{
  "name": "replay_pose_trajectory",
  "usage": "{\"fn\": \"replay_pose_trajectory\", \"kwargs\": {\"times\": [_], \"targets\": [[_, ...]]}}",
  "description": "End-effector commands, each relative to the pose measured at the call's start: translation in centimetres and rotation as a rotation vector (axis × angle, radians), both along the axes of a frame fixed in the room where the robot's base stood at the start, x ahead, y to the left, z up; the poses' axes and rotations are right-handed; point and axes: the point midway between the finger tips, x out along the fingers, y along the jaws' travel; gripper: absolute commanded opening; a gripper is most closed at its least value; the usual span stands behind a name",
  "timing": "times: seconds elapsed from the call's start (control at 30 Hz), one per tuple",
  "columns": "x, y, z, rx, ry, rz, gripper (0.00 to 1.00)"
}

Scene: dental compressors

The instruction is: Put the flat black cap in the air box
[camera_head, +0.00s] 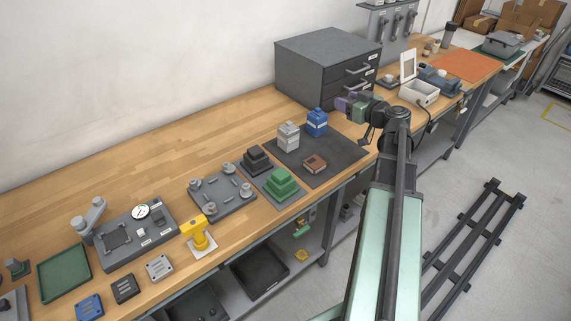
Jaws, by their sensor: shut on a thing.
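My gripper (366,134) is over the right part of the workbench, in front of the grey drawer cabinet. It points down and is shut on a small dark thing, mostly hidden by the fingers and too small to identify surely as the flat black cap. A white open box (418,94) with a raised framed lid (408,66) stands to the right of my gripper, apart from it. It may be the air box, but I see no readable label. Its inside is only partly visible.
The grey drawer cabinet (318,62) stands behind my gripper. A dark mat (336,147) holds white and blue blocks and a brown piece. Black (257,160) and green (281,183) stepped blocks stand to the left. A grey-blue device (438,80) is beside the white box.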

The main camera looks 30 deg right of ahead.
Motion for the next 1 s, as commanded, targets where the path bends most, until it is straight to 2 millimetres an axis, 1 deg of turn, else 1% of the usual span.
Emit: {"fn": "replay_pose_trajectory", "kwargs": {"times": [0.1,0.17,0.27,0.37,0.4,0.5,0.6,0.67,0.73,0.9,0.97,1.0], "targets": [[0.0,-0.1,-0.1,0.0,0.0,-0.002,0.27],[0.0,-0.1,-0.5,0.0,0.0,-0.002,0.27],[0.0,-0.1,-2.5,0.0,0.0,-0.002,0.27],[0.0,-0.1,-5.8,0.0,0.0,-0.002,0.27],[0.0,-0.1,-7.3,0.0,0.0,-0.002,0.27],[0.0,-0.1,-10.8,0.0,0.0,-0.002,0.27],[0.0,-0.1,-14.1,0.0,0.0,-0.001,0.27],[0.0,-0.1,-15.5,0.0,0.0,-0.001,0.27],[0.0,-0.1,-16.2,0.0,0.0,-0.001,0.27],[0.0,-0.1,-16.1,0.0,0.0,-0.002,0.27],[0.0,-0.1,-17.1,0.0,0.0,-0.002,0.27],[0.0,-0.1,-18.1,0.0,0.0,-0.002,0.27]]}}
